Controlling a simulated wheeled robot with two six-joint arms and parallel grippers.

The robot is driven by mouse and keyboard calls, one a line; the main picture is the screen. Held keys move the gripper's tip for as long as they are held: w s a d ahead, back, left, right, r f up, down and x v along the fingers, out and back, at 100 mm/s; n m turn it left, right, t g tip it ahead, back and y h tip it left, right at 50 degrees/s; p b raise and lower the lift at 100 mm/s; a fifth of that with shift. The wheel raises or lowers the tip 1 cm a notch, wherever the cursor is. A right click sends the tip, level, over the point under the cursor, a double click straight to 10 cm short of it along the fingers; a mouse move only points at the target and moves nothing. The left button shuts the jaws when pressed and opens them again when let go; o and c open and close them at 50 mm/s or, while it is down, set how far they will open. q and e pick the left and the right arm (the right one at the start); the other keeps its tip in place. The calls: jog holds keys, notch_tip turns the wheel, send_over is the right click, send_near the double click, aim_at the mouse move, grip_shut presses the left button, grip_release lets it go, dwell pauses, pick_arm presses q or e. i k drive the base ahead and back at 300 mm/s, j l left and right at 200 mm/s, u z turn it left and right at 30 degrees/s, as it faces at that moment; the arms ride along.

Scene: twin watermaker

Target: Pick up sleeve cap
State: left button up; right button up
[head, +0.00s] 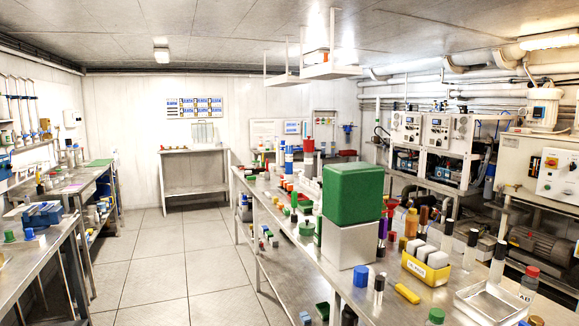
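I cannot tell for certain which object is the sleeve cap. Several small cap-like pieces stand on the long steel bench (398,312) at the right. Among them are a blue one (361,276) in front of the large green-and-white box (352,193) and a green one (436,315) at the bottom edge. Another green cap (306,229) lies left of the box. On the left bench are a green cap (9,236) and a blue cap (29,233). Neither of my grippers is in view.
A yellow bin (427,272) with grey-topped pieces, a yellow block (407,293), several dark vials and a clear tray (488,304) crowd the near bench. The big box hides part of the bench behind it. The tiled floor (185,262) between the benches is clear.

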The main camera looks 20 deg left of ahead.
aim_at(309, 144)
jog(key=i+j+u, duration=0.6)
jog(key=i, duration=0.15)
jog(key=i+j+u, duration=0.25)
jog(key=i, duration=0.7)
jog(key=i+j+u, duration=0.15)
jog(key=i+u, duration=0.15)
jog(key=i, duration=0.65)
